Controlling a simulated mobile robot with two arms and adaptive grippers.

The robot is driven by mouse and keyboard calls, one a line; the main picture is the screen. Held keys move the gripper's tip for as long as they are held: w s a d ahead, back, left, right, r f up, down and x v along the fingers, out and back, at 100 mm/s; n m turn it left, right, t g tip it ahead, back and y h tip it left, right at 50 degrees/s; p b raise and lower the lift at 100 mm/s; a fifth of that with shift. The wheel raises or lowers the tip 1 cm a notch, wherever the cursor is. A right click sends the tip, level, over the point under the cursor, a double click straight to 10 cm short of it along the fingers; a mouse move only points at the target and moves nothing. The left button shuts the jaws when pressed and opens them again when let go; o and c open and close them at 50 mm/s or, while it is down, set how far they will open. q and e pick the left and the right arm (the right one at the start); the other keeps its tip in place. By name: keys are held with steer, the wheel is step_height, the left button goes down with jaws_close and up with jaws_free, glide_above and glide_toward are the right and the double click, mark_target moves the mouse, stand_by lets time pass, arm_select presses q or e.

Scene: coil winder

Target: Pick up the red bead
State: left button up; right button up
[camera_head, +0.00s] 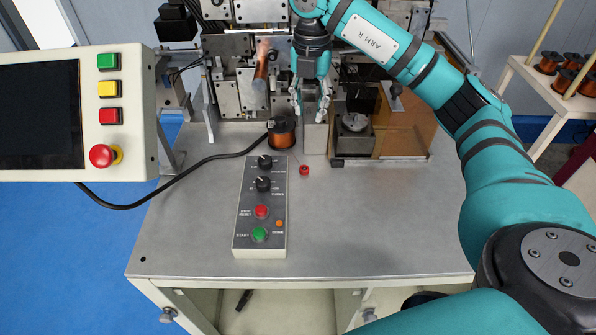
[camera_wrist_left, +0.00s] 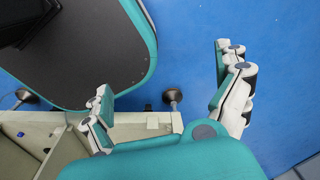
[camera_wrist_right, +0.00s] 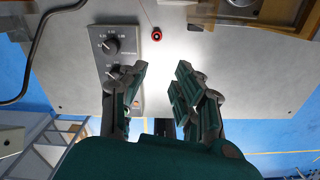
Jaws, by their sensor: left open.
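The small red bead (camera_head: 304,170) lies on the grey metal tabletop, just right of the control box. It also shows near the top of the right wrist view (camera_wrist_right: 156,34), with a thin line running up from it. My right gripper (camera_head: 311,112) is open and empty, above the back of the table, behind the bead in the head view. In the right wrist view its fingertips (camera_wrist_right: 160,72) are apart, with bare tabletop between them. My left gripper (camera_wrist_left: 165,80) is open and empty over the blue floor beside the table, and out of the head view.
A control box (camera_head: 243,215) with knobs and buttons stands left of the bead. A copper wire spool (camera_head: 281,132) sits behind it, near the winder. An amber guarded box (camera_head: 402,130) stands at the back right. The front right of the tabletop (camera_head: 390,220) is clear.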

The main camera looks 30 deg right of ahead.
step_height(320, 180, down, 3)
steer(key=w, duration=0.2)
steer(key=p, duration=0.2)
glide_above(304, 168)
step_height(304, 168, down, 11)
steer(key=shift+d+r, duration=0.15)
steer(key=shift+f+p, duration=0.25)
steer(key=shift+p, duration=0.25)
step_height(304, 168, down, 4)
steer(key=shift+r+p, duration=0.2)
steer(key=shift+p, duration=0.8)
steer(key=shift+f, duration=0.6)
arm_select(q)
steer(key=shift+r, duration=2.05)
arm_select(e)
steer(key=c, duration=0.3)
